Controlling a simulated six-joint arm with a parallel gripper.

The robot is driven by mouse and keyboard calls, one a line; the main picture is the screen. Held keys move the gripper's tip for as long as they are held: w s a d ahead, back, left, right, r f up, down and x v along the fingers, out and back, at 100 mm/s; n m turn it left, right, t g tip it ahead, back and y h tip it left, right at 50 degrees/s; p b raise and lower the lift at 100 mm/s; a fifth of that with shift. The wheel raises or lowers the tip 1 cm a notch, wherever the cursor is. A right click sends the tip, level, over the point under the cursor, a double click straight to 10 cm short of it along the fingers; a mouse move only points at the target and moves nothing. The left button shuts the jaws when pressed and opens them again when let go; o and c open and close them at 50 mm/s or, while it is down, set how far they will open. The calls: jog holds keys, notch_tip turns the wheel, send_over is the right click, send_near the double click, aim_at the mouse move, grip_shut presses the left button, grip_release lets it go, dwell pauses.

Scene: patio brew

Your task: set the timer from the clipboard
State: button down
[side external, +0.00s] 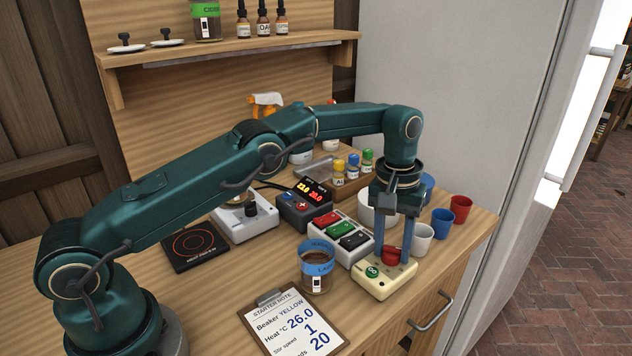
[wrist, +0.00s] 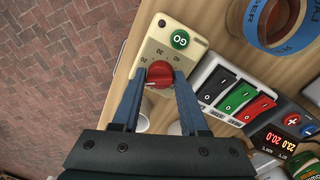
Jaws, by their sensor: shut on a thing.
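The timer (side external: 372,285) is a cream box near the front edge of the bench, with a green GO button (side external: 373,271) and a red dial. My gripper (side external: 393,258) points down over the timer, shut on the red dial (wrist: 160,74). In the wrist view my gripper (wrist: 160,80) has one finger on each side of the dial, and numbers such as 20 show around it. The dial's exact setting is hard to read. The clipboard (side external: 293,322) lies at the front; its note reads Beaker YELLOW, Heat 26.0, Stir speed 1, and 20 on the seconds line.
A blue-banded beaker (side external: 317,270) stands left of the timer. A switch box (side external: 342,240) with red, green and black switches is behind it. Red, blue and white cups (side external: 442,222) stand to the right. A display box (side external: 303,207), stirrer and hot plate (side external: 193,245) are farther left.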

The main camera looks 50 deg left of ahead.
jog(key=shift+a+r+m, duration=0.1)
jog(key=shift+a+m, duration=0.05)
jog(key=shift+m, duration=1.85)
jog(key=c, duration=0.7)
grip_release()
jog(key=shift+c, duration=0.2)
